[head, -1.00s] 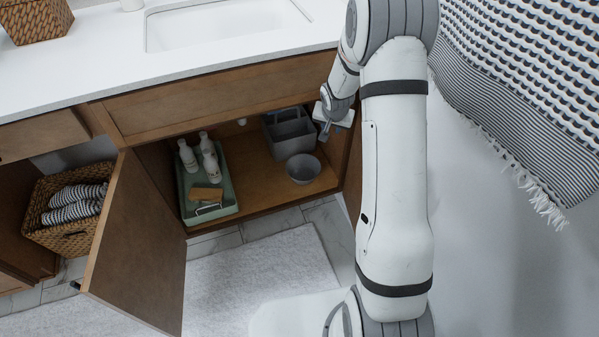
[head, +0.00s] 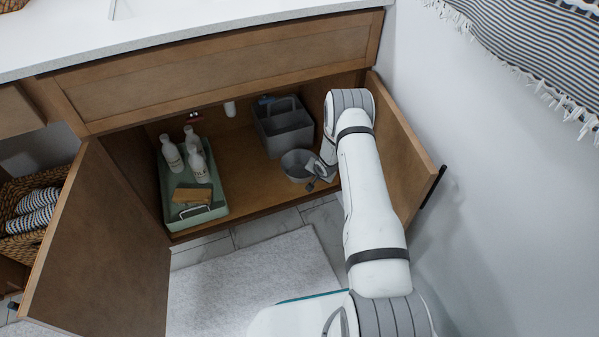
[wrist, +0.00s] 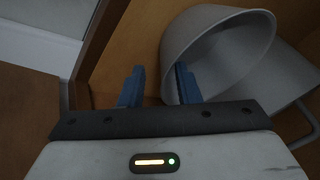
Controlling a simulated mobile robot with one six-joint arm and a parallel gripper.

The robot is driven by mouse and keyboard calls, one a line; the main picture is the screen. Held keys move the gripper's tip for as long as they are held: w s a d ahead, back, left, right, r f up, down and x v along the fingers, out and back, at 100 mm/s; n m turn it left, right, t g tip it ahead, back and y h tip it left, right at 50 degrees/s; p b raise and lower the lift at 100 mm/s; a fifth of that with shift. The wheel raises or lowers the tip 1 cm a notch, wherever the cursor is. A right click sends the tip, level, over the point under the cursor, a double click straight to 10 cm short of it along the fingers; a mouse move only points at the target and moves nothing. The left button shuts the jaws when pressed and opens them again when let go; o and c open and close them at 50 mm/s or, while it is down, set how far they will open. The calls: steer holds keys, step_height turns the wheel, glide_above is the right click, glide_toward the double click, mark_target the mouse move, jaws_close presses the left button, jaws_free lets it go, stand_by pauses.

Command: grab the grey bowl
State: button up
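The grey bowl (head: 294,161) stands on the floor of the open cabinet under the counter, near its front edge. My gripper (head: 316,184) is at the bowl's right front side in the head view. In the wrist view the bowl (wrist: 228,45) shows its open mouth. The two blue fingers of my gripper (wrist: 158,67) are apart. The right finger overlaps the bowl's mouth and the left finger is outside, with the bowl's near rim between them in the picture. I cannot tell whether either finger touches the bowl.
A grey caddy (head: 284,133) stands right behind the bowl. A green tray (head: 221,193) with white bottles (head: 172,152) and a brush is to the left. The open right cabinet door (head: 413,160) is close beside my arm. The cabinet floor (head: 247,172) between tray and bowl is clear.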

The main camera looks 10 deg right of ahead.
steer(key=b+x, duration=0.2)
steer(key=x, duration=0.2)
steer(key=shift+w+f, duration=0.25)
steer(key=shift+w, duration=0.1)
steer(key=shift+c, duration=0.4)
jaws_close()
